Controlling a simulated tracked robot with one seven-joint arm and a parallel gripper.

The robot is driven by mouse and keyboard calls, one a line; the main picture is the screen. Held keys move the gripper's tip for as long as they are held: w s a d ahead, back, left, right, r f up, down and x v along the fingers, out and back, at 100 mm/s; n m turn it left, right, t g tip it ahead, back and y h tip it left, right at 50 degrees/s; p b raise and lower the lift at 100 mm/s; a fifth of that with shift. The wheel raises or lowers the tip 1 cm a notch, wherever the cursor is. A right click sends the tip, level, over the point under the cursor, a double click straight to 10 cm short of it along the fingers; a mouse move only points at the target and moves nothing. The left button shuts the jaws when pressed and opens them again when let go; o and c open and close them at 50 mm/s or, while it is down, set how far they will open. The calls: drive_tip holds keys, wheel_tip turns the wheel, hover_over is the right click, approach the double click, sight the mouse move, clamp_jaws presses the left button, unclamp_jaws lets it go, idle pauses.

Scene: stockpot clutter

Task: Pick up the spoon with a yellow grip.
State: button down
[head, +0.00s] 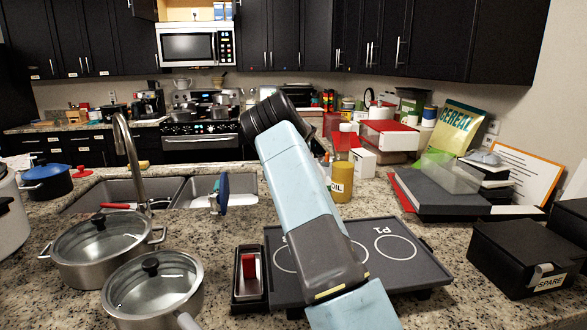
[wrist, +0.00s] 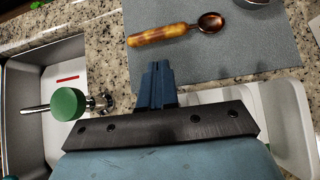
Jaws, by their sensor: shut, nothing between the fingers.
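The spoon lies on a grey mat (wrist: 225,60) in the wrist view. Its mottled yellow-brown grip (wrist: 158,34) points left, and its copper-coloured bowl (wrist: 211,22) is at the right. My gripper (wrist: 157,68) is shut and empty, with its blue fingers together. In the picture the fingertips sit just below the grip, apart from it; their height above the mat is hard to tell. I cannot make out the spoon or my gripper's fingers in the head view, where my arm covers part of the counter.
In the wrist view, a sink (wrist: 35,75) and a green-topped metal fitting (wrist: 69,104) are at the left, white containers (wrist: 285,110) at the right.

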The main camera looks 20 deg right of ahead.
drive_tip(key=shift+s+f+x, duration=0.1)
drive_tip(key=shift+f+x, duration=0.05)
drive_tip(key=shift+x, duration=2.55)
drive_tip(key=shift+s+f+x, duration=0.1)
drive_tip(key=shift+s+x, duration=0.05)
drive_tip(key=shift+x, duration=2.5)
drive_tip(key=shift+a, duration=0.1)
